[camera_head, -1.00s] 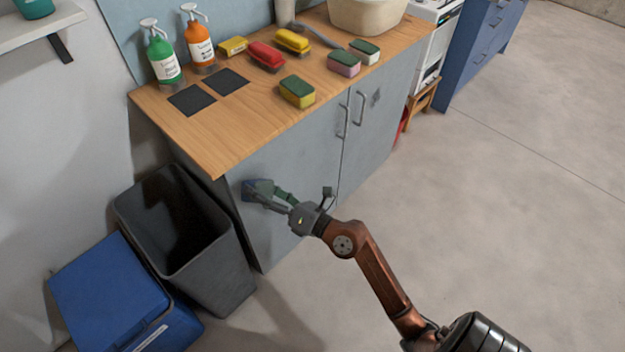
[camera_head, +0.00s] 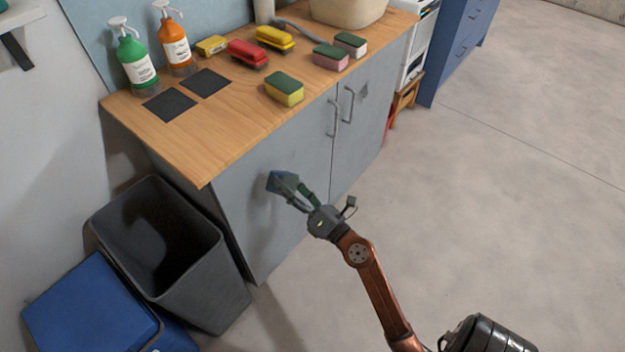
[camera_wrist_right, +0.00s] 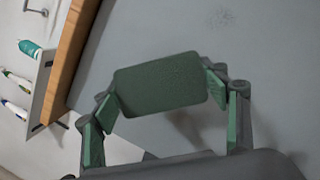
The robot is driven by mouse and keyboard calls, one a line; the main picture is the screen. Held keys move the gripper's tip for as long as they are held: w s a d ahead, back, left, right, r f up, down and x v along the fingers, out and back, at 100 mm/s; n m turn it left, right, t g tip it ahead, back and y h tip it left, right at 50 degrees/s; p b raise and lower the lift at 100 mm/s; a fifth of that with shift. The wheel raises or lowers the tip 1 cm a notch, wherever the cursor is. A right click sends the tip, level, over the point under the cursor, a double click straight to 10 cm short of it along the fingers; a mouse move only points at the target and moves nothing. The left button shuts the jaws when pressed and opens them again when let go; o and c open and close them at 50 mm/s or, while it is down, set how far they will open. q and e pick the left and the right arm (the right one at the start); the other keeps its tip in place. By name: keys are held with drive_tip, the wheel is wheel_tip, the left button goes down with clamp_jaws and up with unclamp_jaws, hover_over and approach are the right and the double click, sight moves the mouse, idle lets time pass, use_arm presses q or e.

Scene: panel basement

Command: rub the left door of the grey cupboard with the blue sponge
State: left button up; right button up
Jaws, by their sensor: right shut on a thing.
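The grey cupboard's left door (camera_head: 238,228) is shut, with an upright bar handle near its right edge. My right gripper (camera_head: 287,187) is in front of the middle of this door, shut on the blue sponge (camera_head: 273,182). In the right wrist view the sponge's green face (camera_wrist_right: 160,86) shows between the two fingers, with the grey door (camera_wrist_right: 270,70) behind it. The sponge is close to the door; whether it touches is hard to tell. A faint speckled patch (camera_wrist_right: 221,15) shows on the grey surface. My left gripper is not in view.
A dark grey bin (camera_head: 205,285) stands at the cupboard's left side, with a blue box (camera_head: 90,310) beside it. The wooden worktop (camera_head: 215,150) holds soap bottles, several sponges and brushes, and a basin. The floor (camera_head: 500,220) at right is clear.

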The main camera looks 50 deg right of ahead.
sight(297, 149)
drive_tip(key=s+d+f+m+h+b, duration=0.2)
drive_tip(key=d+f+h+b, duration=0.15)
drive_tip(key=d, duration=0.35)
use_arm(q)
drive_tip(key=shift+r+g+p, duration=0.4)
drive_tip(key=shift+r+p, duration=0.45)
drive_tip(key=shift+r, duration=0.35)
use_arm(e)
drive_tip(key=shift+t+h, duration=0.25)
drive_tip(key=shift+t, duration=0.05)
drive_tip(key=shift+w+d, duration=0.2)
drive_tip(key=shift+w, duration=1.2)
drive_tip(key=shift+w+d, duration=0.15)
drive_tip(key=shift+w, duration=1.2)
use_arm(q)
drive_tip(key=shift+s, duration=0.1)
use_arm(e)
drive_tip(key=shift+w, duration=0.8)
drive_tip(key=shift+d+f+b, duration=0.15)
drive_tip(key=shift+d+b, duration=0.45)
drive_tip(key=shift+d, duration=0.35)
drive_tip(key=shift+w+d+b, duration=0.1)
drive_tip(key=shift+d+b, duration=0.3)
drive_tip(key=shift+d, duration=0.5)
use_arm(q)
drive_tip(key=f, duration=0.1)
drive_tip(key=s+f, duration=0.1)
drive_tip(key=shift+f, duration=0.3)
use_arm(e)
drive_tip(key=shift+w+d, duration=0.1)
